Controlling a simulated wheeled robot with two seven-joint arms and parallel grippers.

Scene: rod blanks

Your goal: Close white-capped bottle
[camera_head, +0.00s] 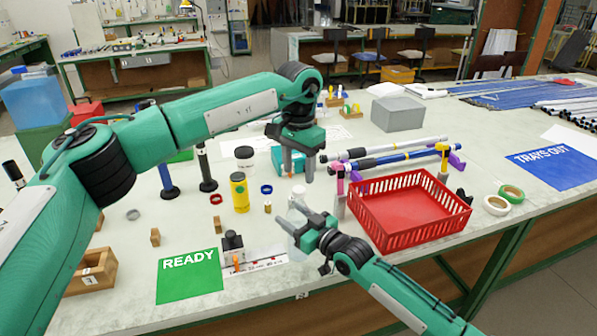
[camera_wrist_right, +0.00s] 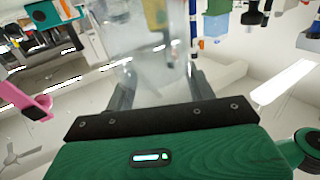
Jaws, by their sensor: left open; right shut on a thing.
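A pale, see-through bottle (camera_head: 297,216) stands at the front middle of the table in the head view. My right gripper (camera_head: 287,211) reaches in from the lower right and is shut on its side. In the right wrist view the clear bottle (camera_wrist_right: 150,62) is between the fingers of my right gripper (camera_wrist_right: 160,90). My left gripper (camera_head: 298,174) points down, open, just above the bottle's top. The bottle's top looks whitish; I cannot tell whether a cap is seated on it. My right gripper hides part of the bottle.
A red basket (camera_head: 410,232) stands close right of my right gripper. A ruler-like strip with a dark block (camera_head: 233,243) lies in front, beside the green READY mat (camera_head: 188,283).

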